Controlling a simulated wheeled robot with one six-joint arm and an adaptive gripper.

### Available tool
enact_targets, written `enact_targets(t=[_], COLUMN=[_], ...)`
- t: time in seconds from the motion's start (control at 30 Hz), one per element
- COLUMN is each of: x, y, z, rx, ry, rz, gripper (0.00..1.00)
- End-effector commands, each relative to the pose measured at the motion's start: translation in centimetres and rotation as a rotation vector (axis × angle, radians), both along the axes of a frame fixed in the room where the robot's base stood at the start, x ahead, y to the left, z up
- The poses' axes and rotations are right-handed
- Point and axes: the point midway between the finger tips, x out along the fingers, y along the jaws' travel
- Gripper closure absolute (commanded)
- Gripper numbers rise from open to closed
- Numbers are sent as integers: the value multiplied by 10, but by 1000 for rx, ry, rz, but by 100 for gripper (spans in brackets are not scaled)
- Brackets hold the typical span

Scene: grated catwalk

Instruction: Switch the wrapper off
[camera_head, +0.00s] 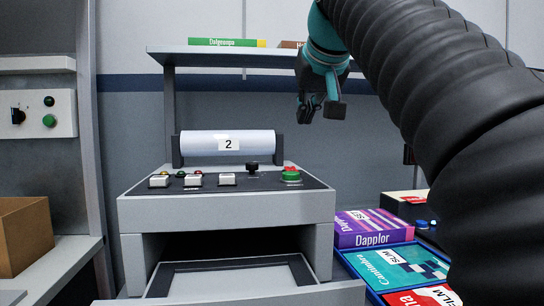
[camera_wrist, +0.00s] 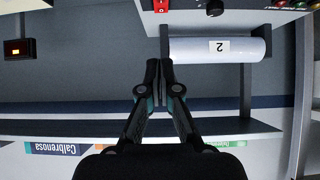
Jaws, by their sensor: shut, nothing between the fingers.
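The wrapper (camera_head: 226,209) is a grey machine with a sloped dark control panel, seen in the head view; a white roll (camera_head: 195,143) marked "2" lies behind the panel. The panel has several pale buttons, small lamps, a black knob (camera_head: 253,166) and a red-and-green control (camera_head: 290,174) at its right end. In the wrist view, which is upside down, a red control (camera_wrist: 161,5) and a black knob (camera_wrist: 215,8) show at the top edge. My gripper (camera_head: 321,108) is shut and empty, above and behind the panel's right end, apart from it. It also shows in the wrist view (camera_wrist: 166,64).
A shelf (camera_head: 228,56) with a green box (camera_head: 222,42) runs behind my gripper. Coloured boxes, including a purple one (camera_head: 370,228), stand right of the wrapper. A wall box (camera_head: 38,114) with a switch and green buttons is at left, above a brown carton (camera_head: 24,234).

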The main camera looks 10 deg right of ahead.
Motion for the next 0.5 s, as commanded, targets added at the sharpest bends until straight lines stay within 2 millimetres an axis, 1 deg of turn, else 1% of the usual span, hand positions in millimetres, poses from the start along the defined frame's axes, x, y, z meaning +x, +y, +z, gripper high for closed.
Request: enact_targets(t=[0.17, 0.4, 0.5], x=[1, 1, 5], y=[-1, -1, -1], z=[4, 4, 0], rx=[0, 0, 0], ry=[-7, -6, -5], rz=[-1, -3, -3], gripper=[100, 100, 100])
